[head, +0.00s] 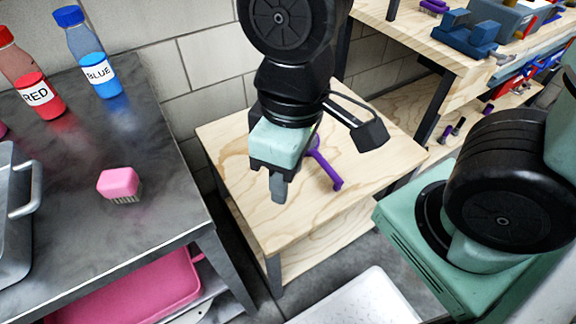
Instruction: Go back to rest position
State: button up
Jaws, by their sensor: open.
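My gripper (277,178) hangs pointing down over the small wooden table (235,150) in the middle of the head view. Its fingers are open and nothing shows between them. A purple tool (326,170) lies on the table just right of the gripper, its upper part partly hidden behind the gripper and wrist. I cannot tell whether the gripper touches it. My arm comes down from the top of the view.
A dark metal table (160,190) on the left holds a red bottle (38,95), a blue bottle (97,65), a pink-topped brush (119,184) and a metal tray (15,220). A wooden workbench (420,45) with a blue vise (470,32) stands at the back right.

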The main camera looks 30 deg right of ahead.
notch_tip(320, 180, up, 15)
jog(key=p, duration=1.4)
jog(key=shift+f+p, duration=0.2)
jog(key=shift+p, duration=0.15)
